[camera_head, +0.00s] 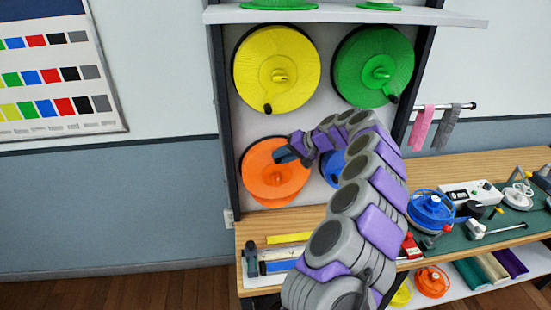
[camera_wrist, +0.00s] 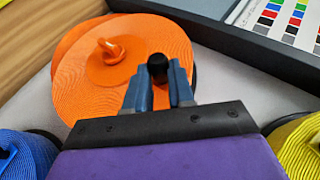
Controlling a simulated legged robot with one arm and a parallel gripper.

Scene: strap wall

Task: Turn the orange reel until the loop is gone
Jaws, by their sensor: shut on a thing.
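The orange reel (camera_head: 262,178) hangs on the wall panel at lower left of the head view. It fills the upper left of the wrist view (camera_wrist: 150,35), with a raised orange hub (camera_wrist: 112,50) at its centre. A loop of orange strap (camera_head: 272,203) bulges past the reel's lower edge; in the wrist view it shows at the upper left (camera_wrist: 72,38). My gripper (camera_head: 281,156) is at the reel's upper right. In the wrist view its blue fingers (camera_wrist: 158,80) are shut on the reel's black crank knob (camera_wrist: 157,66).
A yellow reel (camera_head: 250,75) hangs above, a green reel (camera_head: 352,65) above right, and a blue reel (camera_head: 332,168) to the right, partly behind my arm. The wooden bench (camera_head: 455,168) below carries a blue reel (camera_head: 432,207) and tools. A shelf (camera_head: 350,15) juts out above.

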